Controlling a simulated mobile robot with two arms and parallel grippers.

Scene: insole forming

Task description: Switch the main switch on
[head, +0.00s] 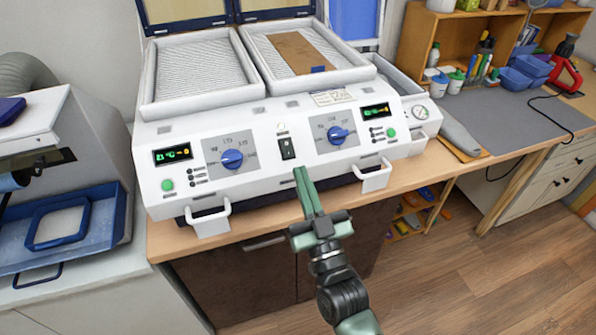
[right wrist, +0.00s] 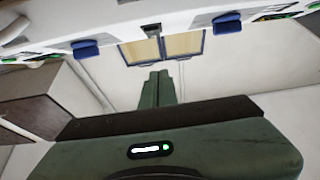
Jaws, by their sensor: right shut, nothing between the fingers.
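The main switch (head: 287,148) is a small black rocker on a plate in the middle of the white machine's front panel, between two blue knobs. It also shows in the right wrist view (right wrist: 151,30) at the top centre. My right gripper (head: 299,171) has its green fingers together and empty, with the tips just below the switch in the head view. In the right wrist view the closed fingers (right wrist: 158,80) point toward the panel. I cannot tell whether the tips touch it. My left gripper is not in view.
The white forming machine (head: 190,131) stands on a wooden worktop. Blue knobs (head: 232,159) (head: 337,135) flank the switch, and white handles (head: 208,221) (head: 375,179) stick out below. Both displays are lit. A brown insole sheet (head: 299,52) lies on the right bed.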

